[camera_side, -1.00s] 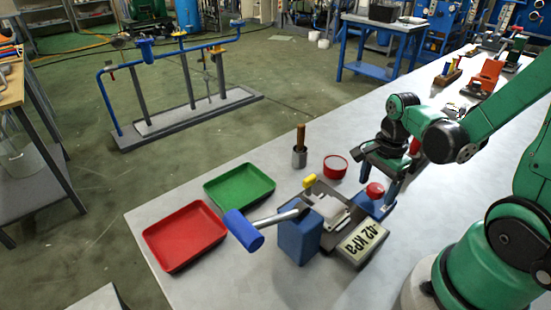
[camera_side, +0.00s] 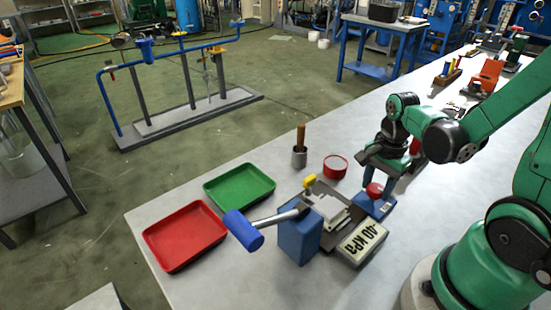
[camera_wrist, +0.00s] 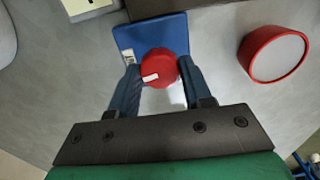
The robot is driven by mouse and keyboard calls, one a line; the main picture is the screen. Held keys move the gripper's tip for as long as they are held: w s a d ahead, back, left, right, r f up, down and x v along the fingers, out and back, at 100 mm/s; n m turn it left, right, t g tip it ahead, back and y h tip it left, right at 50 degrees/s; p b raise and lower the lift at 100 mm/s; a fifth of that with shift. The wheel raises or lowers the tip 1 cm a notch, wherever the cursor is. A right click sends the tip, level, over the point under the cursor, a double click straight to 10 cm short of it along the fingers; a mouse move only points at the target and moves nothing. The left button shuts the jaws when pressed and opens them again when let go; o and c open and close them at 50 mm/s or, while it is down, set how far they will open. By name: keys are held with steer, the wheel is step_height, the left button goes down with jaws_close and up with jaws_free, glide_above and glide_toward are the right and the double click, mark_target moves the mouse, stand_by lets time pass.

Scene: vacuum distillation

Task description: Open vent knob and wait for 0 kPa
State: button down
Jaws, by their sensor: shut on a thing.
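The red vent knob (camera_side: 375,190) sits on a blue base (camera_side: 381,208) at the right of the apparatus. It also shows in the wrist view (camera_wrist: 159,66) with a white mark on its side. My gripper (camera_wrist: 161,78) is shut on the red knob, one dark blue finger on each side. In the side view my gripper (camera_side: 382,180) is lowered over the knob and partly hides it. The display box (camera_side: 360,243) beside the knob reads about -40 kPa.
A blue block (camera_side: 300,235) and a blue-headed hammer-like part (camera_side: 245,230) stand left of the display. A red round container (camera_side: 335,166) stands behind, also seen in the wrist view (camera_wrist: 275,53). Red (camera_side: 185,265) and green (camera_side: 240,207) trays lie further left.

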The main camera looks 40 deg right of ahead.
steer(key=n, duration=0.4)
steer(key=shift+n, duration=0.3)
steer(key=n, duration=0.3)
steer(key=shift+n, duration=0.3)
steer(key=n, duration=0.4)
steer(key=shift+n, duration=1.8)
steer(key=shift+c, duration=1.8)
jaws_free()
steer(key=shift+r, duration=0.1)
